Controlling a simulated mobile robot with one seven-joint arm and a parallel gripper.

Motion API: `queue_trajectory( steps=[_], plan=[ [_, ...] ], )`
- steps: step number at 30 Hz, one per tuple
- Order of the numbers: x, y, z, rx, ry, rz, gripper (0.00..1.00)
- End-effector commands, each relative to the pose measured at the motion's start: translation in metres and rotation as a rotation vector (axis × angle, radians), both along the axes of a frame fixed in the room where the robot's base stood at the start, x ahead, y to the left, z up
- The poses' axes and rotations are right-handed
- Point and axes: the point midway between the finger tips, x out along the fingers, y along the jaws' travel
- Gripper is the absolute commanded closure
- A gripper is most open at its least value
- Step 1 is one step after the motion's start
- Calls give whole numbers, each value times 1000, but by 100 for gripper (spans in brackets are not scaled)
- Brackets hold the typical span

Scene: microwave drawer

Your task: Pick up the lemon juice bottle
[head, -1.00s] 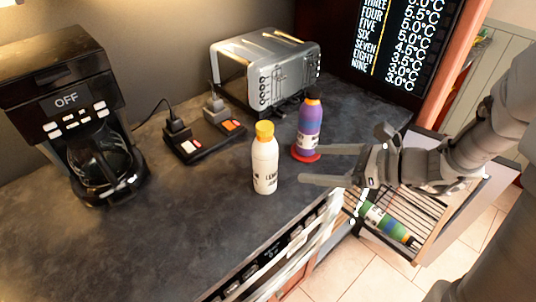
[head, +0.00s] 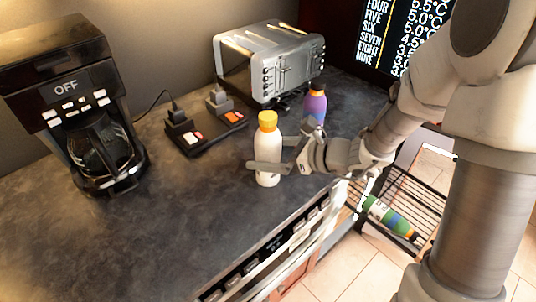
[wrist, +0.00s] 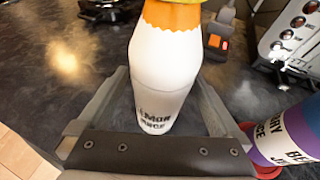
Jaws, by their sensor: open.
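The lemon juice bottle (head: 268,150) is white with a yellow-orange cap and stands upright on the dark counter. In the wrist view the bottle (wrist: 163,75) stands between the two fingers, with dark lettering low on its side. My gripper (head: 271,166) is open around the bottle's lower half. In the wrist view my gripper (wrist: 160,105) has one finger on each side of the bottle, and a gap shows on both sides.
A purple berry juice bottle (head: 314,105) stands close behind and right; it also shows in the wrist view (wrist: 290,135). A toaster (head: 270,60), a black outlet strip (head: 205,132) and a coffee maker (head: 80,110) stand behind and left.

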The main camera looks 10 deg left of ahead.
Motion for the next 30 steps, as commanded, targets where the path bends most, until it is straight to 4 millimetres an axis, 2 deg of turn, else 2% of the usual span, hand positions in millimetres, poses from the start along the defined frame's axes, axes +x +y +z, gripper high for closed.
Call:
queue_trajectory(
  steps=[1,6,14,30],
  plan=[
    [3,7,-7,0,3,3,0],
    [10,22,-12,0,0,1,0],
    [11,24,-12,0,-1,0,0],
    [10,24,-12,0,0,0,97]
  ],
)
